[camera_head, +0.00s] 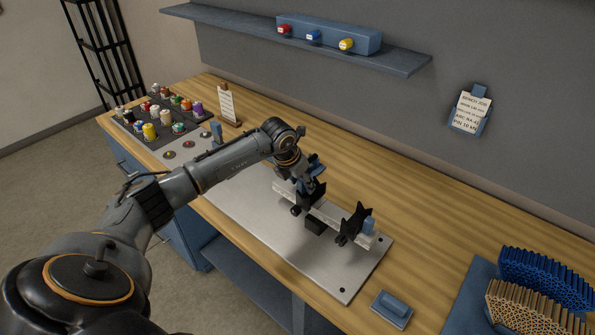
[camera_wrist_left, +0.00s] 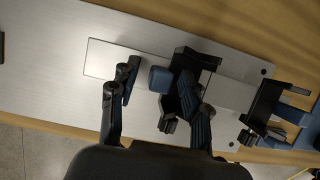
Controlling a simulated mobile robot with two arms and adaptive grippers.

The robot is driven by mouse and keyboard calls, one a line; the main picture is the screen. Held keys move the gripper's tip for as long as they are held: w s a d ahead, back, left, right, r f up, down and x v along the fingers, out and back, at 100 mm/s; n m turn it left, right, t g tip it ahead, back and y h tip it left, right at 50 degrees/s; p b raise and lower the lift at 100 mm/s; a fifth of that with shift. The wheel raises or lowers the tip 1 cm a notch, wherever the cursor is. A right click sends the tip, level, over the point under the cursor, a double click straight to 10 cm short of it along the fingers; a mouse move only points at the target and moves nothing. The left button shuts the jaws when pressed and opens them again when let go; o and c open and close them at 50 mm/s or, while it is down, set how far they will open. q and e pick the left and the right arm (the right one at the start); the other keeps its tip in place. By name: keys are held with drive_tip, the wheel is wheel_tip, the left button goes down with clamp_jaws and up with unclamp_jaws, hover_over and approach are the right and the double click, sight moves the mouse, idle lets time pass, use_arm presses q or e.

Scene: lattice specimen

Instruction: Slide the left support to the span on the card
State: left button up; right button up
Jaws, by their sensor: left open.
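The left support (camera_head: 312,200) is a black upright block on a pale rail (camera_head: 335,219) over a grey metal plate. It also shows in the wrist view (camera_wrist_left: 185,66) with a blue block (camera_wrist_left: 160,79) on its side. My left gripper (camera_head: 314,183) is at the left support, partly covering it. In the wrist view my left gripper (camera_wrist_left: 158,80) is open, its fingers on either side of the blue block. Contact cannot be told. The right support (camera_head: 354,224) stands farther right on the rail. A card (camera_head: 470,111) hangs in a blue wall holder; its small text is hard to read.
A dark tray (camera_head: 134,129) of several coloured spools or jars is at the bench's far left, near a standing white card (camera_head: 227,103). Blue and tan lattice pieces (camera_head: 545,280) are at the lower right. A blue block (camera_head: 392,309) lies near the plate's right end.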

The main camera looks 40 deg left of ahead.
use_arm(q)
drive_tip(key=shift+w+f, duration=0.1)
drive_tip(key=shift+f, duration=0.15)
clamp_jaws()
drive_tip(key=shift+w+a+b, duration=0.15)
drive_tip(key=shift+a+b, duration=0.6)
drive_tip(key=shift+a, duration=0.8)
unclamp_jaws()
